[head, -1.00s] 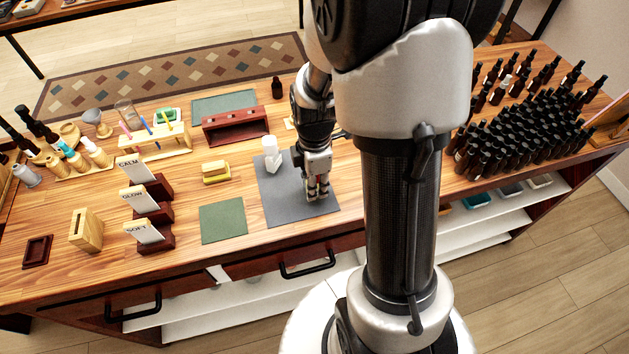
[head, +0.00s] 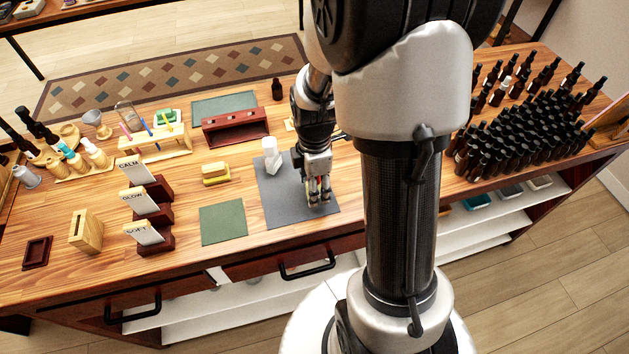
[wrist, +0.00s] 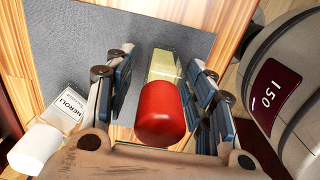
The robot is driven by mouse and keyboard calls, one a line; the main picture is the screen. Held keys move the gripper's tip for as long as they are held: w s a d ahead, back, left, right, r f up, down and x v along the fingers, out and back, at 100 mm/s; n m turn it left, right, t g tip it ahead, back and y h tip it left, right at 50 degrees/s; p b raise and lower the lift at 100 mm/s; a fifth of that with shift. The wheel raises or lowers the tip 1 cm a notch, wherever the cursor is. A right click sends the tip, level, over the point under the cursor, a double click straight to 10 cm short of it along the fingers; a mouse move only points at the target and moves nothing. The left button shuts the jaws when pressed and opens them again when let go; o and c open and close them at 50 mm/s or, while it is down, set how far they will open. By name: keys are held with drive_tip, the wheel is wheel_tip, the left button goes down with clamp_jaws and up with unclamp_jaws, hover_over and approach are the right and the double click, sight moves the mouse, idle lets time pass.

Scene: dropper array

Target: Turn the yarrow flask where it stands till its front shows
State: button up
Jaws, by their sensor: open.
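A flask with a red cap and pale yellow body (wrist: 162,65) stands on the grey mat (wrist: 75,40) between my fingers. No name shows on it in the wrist view; I take it for the yarrow flask. My gripper (wrist: 160,92) is open, with blue-padded fingers on both sides of the flask. I cannot tell whether they touch it. In the head view my gripper (head: 319,194) points down over the right part of the mat (head: 285,208), largely hiding the flask. A white-capped flask labelled NEROLI (wrist: 67,108) stands to the left in the wrist view.
The white-capped flask (head: 270,155) stands at the mat's back left. A dark red rack (head: 236,127) is behind, a green mat (head: 223,222) and a yellow block (head: 215,174) are left. Many dark bottles (head: 520,125) crowd the table's right.

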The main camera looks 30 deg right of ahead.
wheel_tip(320, 180, up, 12)
idle(0.5)
